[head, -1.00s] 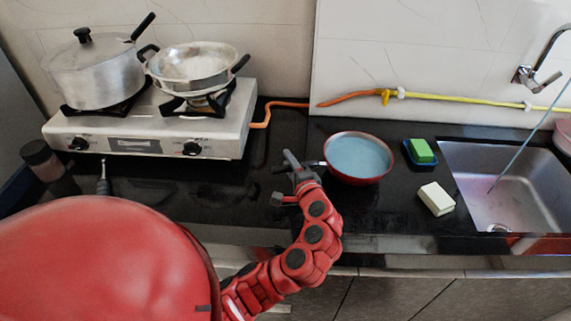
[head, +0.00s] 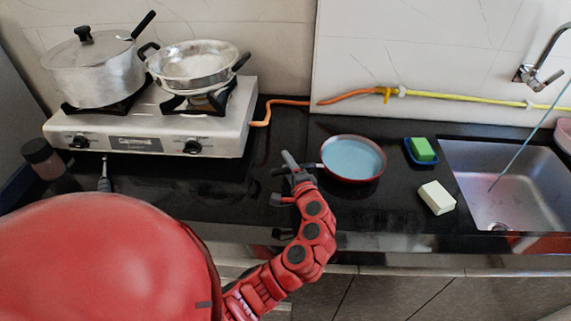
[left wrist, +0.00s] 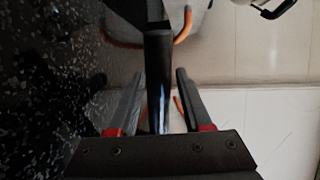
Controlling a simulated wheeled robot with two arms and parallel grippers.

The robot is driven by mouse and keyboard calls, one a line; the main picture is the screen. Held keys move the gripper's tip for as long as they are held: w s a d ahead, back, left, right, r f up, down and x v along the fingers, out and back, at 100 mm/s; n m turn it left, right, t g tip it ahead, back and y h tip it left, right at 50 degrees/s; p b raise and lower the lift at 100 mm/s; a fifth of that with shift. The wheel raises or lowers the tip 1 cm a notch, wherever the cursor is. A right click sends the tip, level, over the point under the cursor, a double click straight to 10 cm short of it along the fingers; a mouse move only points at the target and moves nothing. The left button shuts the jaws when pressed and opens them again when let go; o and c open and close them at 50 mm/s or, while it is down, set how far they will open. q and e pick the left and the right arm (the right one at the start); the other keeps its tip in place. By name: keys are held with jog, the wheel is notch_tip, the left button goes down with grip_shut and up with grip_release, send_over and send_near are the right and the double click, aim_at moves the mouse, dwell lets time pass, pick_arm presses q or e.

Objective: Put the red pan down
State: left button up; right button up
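The red pan (head: 378,172), with a pale blue inside, sits level on the black counter between the stove and the sink. Its dark handle (head: 313,165) points left towards my left gripper (head: 282,180). In the left wrist view, the black handle (left wrist: 158,75) runs between the two fingers of that gripper (left wrist: 160,92). The fingers are apart, with a visible gap on each side of the handle. My right gripper is not in view.
A stove (head: 150,135) with a lidded pot (head: 95,75) and a metal pan (head: 195,62) stands at the left. A green sponge (head: 422,149), a white block (head: 437,197) and the sink (head: 510,190) are at the right.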

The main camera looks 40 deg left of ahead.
pick_arm(q)
jog(key=shift+o, duration=0.6)
jog(key=shift+r, duration=0.25)
jog(key=b+v, duration=0.1)
jog(key=v, duration=1)
jog(key=shift+d+f, duration=0.15)
jog(key=shift+s+d, duration=0.3)
